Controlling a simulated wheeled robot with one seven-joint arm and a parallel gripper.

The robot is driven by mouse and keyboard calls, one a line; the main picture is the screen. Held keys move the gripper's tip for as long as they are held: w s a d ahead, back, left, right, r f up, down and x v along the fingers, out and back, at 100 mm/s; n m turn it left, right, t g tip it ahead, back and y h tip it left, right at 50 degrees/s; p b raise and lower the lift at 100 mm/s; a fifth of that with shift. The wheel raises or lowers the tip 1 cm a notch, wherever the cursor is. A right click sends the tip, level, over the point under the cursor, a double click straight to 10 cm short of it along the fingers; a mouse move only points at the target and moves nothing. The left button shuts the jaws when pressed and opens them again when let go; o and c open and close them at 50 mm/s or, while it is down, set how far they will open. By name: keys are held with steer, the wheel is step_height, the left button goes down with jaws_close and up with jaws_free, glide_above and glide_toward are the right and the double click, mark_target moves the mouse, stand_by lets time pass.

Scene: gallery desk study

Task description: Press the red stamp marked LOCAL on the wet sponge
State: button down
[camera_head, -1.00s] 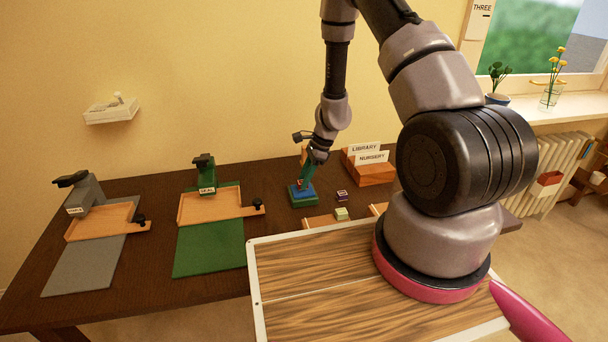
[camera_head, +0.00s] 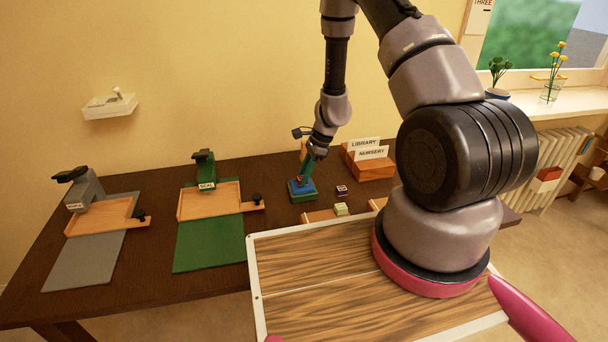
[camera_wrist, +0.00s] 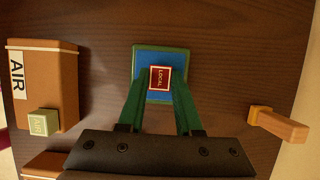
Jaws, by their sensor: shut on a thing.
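The red stamp marked LOCAL (camera_wrist: 159,78) is between the green fingertips of my gripper (camera_wrist: 160,92), its label facing the wrist camera. My gripper (camera_head: 306,176) is shut on the stamp, which shows as a small red spot (camera_head: 299,180) in the head view. The blue sponge (camera_wrist: 143,65) lies in a green tray directly under the stamp; it also shows in the head view (camera_head: 309,187). The stamp's underside is hidden, so I cannot tell whether it touches the sponge.
A dark stamp (camera_head: 342,190) stands right of the sponge. A wooden rack with LIBRARY and NURSERY cards (camera_head: 372,172) is farther right. A SEAL press (camera_head: 205,172) stands left.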

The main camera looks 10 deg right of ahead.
steer(key=shift+f, duration=0.45)
stand_by(1.1)
steer(key=shift+r, duration=3.55)
